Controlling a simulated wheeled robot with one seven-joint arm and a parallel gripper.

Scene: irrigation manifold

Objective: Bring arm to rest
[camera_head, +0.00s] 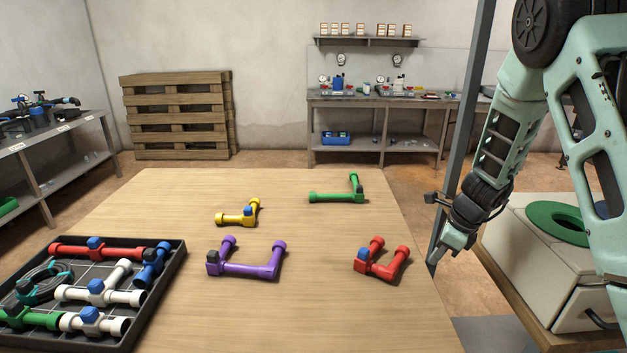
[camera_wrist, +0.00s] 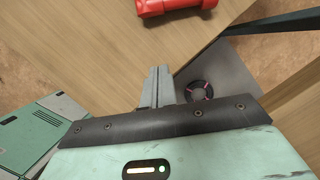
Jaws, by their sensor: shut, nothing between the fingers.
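My gripper (camera_head: 434,262) hangs at the right edge of the wooden table, pointing down, to the right of the red pipe piece (camera_head: 380,262). In the wrist view my gripper (camera_wrist: 158,75) has its two grey fingers together, with nothing between them. The red pipe piece (camera_wrist: 165,6) shows at the top of the wrist view, apart from the fingers. My arm comes down from the upper right of the head view, folded at the elbow.
On the table (camera_head: 320,318) lie purple (camera_head: 250,268), yellow (camera_head: 240,213) and green (camera_head: 338,194) pipe pieces. A black tray (camera_head: 160,296) of fittings is at the left. A dark post (camera_head: 470,100) stands close by my gripper. A pale box with a green ring (camera_head: 556,224) is at the right.

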